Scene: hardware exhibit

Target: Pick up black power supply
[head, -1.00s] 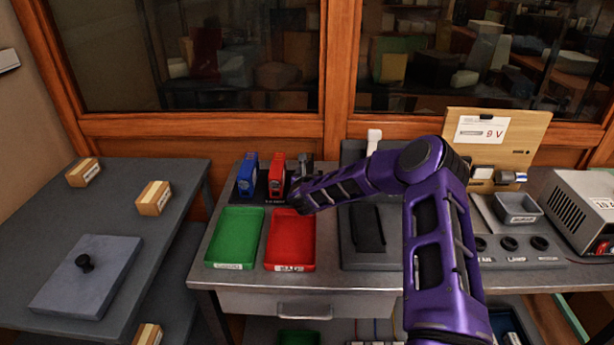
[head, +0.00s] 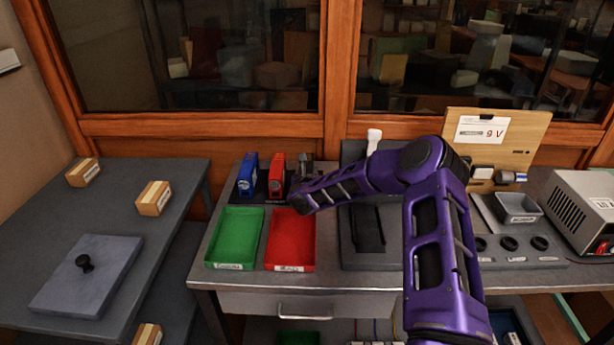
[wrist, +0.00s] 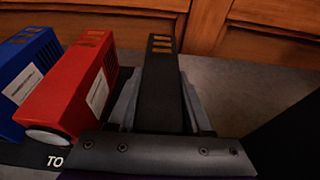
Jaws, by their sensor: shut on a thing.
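The black power supply (wrist: 160,85) stands upright between the fingers of my gripper (wrist: 160,105) in the wrist view. My gripper is shut on it, with one finger on each side. In the head view, only a small dark part near the gripper end (head: 306,170) shows behind my purple arm, and my arm hides the rest. The red power supply (wrist: 75,80) stands just left of the held one, and the blue one (wrist: 30,68) stands further left. Both also show in the head view, the red one (head: 276,177) and the blue one (head: 247,175).
A green tray (head: 208,258) and a red tray (head: 312,262) lie in front of the supplies on the metal bench. A dark board (head: 345,255) is right of them. A wooden panel (head: 530,130) and a grey box (head: 575,200) stand at the right. A wooden-framed window is behind.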

